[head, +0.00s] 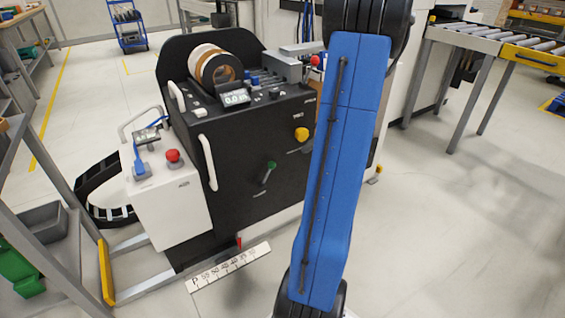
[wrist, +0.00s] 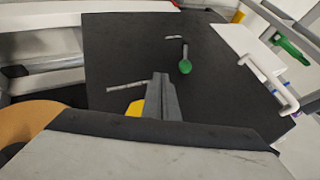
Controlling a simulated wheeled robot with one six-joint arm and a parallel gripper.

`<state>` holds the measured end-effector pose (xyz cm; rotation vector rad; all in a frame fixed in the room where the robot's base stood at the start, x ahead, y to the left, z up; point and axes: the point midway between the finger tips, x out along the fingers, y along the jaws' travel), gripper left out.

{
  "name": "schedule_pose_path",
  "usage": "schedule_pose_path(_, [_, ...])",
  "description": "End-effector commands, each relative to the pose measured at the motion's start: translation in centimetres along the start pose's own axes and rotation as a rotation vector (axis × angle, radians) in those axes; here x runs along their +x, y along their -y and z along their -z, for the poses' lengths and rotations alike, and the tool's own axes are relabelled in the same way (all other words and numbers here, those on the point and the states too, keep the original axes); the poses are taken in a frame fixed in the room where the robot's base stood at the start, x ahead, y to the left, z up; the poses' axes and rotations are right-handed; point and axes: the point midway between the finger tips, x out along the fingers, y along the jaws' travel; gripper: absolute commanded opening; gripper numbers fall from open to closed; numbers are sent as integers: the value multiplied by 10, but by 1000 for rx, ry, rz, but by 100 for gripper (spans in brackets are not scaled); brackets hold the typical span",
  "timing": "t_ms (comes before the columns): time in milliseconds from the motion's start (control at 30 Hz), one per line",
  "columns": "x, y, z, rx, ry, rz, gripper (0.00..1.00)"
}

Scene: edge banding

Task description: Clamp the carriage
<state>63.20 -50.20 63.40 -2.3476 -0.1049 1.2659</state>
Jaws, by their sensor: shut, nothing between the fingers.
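The carriage (head: 245,150) is a black cabinet on floor rails in the head view. Its front has a green-knobbed lever (head: 268,172) hanging at a slant and a round yellow knob (head: 301,134) higher up. Their labels are too small to read. In the wrist view the black panel (wrist: 120,55) shows the green lever (wrist: 185,65), and the yellow knob (wrist: 135,109) is partly hidden by my fingers. My gripper (wrist: 161,80) is shut and empty, apart from the green lever in the picture. In the head view my blue arm hides part of the carriage's right side.
A white console (head: 170,205) with a red button (head: 172,155) stands at the carriage's left. A printed scale (head: 228,268) with a red pointer (head: 239,243) lies low in front. A roller conveyor (head: 480,42) stands at the right. The floor at the lower right is clear.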

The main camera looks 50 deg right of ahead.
Motion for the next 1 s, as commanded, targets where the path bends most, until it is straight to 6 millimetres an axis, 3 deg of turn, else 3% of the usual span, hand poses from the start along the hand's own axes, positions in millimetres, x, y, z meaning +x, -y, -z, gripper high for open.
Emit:
schedule_pose_path(267, [9, 1, 0, 1, 1, 2, 0])
schedule_pose_path(833, [103, 1, -1, 1, 4, 3, 0])
schedule_pose_path(1000, [109, 24, 2, -1, 1, 1, 0])
